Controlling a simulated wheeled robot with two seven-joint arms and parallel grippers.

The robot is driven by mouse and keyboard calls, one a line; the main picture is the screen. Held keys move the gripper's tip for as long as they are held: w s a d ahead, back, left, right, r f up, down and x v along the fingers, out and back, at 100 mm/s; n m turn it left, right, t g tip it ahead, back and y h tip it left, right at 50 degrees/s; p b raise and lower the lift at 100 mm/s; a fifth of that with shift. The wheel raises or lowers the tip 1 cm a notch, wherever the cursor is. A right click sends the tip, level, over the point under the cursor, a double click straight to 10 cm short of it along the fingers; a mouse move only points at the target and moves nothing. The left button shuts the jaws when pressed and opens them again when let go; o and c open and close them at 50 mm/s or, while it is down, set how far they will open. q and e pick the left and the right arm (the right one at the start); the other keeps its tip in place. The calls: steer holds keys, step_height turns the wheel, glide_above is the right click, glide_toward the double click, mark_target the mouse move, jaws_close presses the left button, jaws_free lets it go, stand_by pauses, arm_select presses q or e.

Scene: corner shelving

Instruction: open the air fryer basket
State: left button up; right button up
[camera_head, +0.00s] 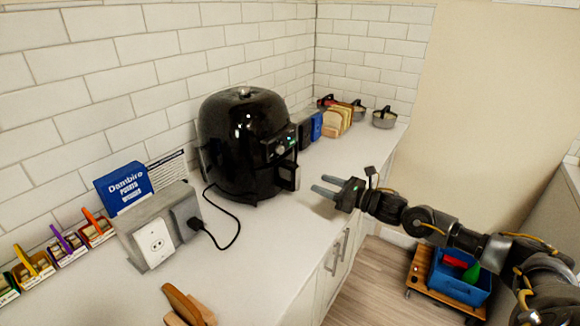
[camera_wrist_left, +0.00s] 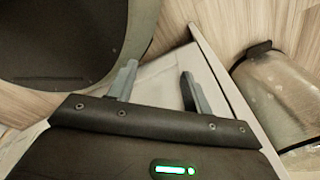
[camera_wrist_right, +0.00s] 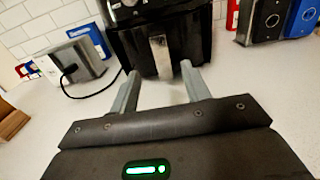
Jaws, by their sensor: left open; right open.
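The black air fryer (camera_head: 240,145) stands on the white counter against the tiled wall. Its basket front with a handle (camera_head: 287,174) faces right, towards my right gripper; the basket looks shut. My right gripper (camera_head: 326,188) is open and empty above the counter, a short gap from the handle. In the right wrist view the grey handle (camera_wrist_right: 160,55) shows beyond and between the two open fingers (camera_wrist_right: 162,88). My left gripper (camera_wrist_left: 158,80) is open and empty in the left wrist view, away from the air fryer, and is out of the head view.
A grey outlet box (camera_head: 157,240) with a plugged black cord stands left of the air fryer. Bread slices (camera_head: 336,120) and pots (camera_head: 384,118) are behind it. The counter before the handle is clear.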

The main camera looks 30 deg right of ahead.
mark_target(298, 174)
steer(key=p+x, duration=0.1)
steer(key=x, duration=0.3)
steer(key=p+x, duration=0.2)
steer(key=x, duration=0.3)
steer(key=shift+r, duration=0.2)
steer(key=shift+w+a, duration=0.25)
steer(key=shift+w, duration=0.25)
arm_select(q)
steer(key=shift+s+r, duration=0.55)
steer(key=shift+r, duration=0.35)
steer(key=shift+s+r, duration=0.5)
steer(key=shift+r, duration=0.35)
arm_select(e)
steer(key=shift+w+a+f, duration=0.1)
jaws_close()
